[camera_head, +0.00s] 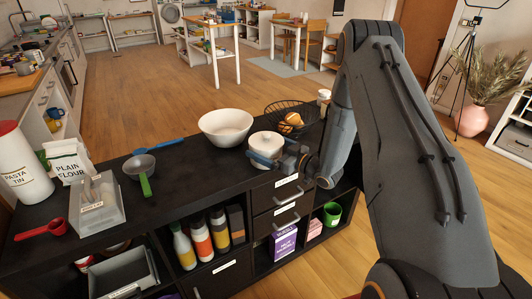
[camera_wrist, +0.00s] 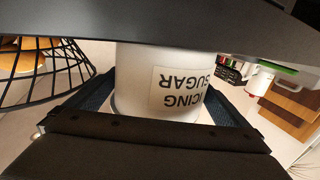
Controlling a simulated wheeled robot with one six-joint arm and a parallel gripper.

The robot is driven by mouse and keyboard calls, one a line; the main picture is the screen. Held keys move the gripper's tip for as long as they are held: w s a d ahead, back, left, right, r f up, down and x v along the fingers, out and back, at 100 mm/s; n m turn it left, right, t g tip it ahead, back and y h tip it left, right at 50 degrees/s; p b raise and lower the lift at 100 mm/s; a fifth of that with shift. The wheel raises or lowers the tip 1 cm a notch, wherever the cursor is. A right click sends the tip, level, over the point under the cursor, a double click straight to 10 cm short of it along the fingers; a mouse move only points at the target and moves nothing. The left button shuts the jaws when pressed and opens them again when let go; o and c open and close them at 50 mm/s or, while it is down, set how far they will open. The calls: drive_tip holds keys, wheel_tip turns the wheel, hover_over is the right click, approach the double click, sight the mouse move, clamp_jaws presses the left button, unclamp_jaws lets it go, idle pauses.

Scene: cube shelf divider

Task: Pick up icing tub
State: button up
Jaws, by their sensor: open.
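The icing tub (camera_head: 266,141) is a white round tub on the black shelf top, between the white bowl and the wire basket. In the wrist view the tub (camera_wrist: 160,75) appears upside down, and its label reads "ICING SUGAR". My gripper (camera_head: 263,158) is at the tub's near side, low down. In the wrist view my gripper (camera_wrist: 160,103) is open, with one finger on each side of the tub. Whether the fingers touch it cannot be told. The tub's far side is hidden.
A white bowl (camera_head: 226,126) stands close left of the tub. A black wire basket (camera_head: 292,113) with orange-brown items is close right. A grey sieve (camera_head: 139,167), flour bag (camera_head: 69,161) and clear bin (camera_head: 97,208) stand farther left. Shelf top between sieve and tub is clear.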

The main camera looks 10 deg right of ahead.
drive_tip(key=c, duration=1.2)
drive_tip(key=shift+c, duration=0.4)
drive_tip(key=shift+r, duration=0.1)
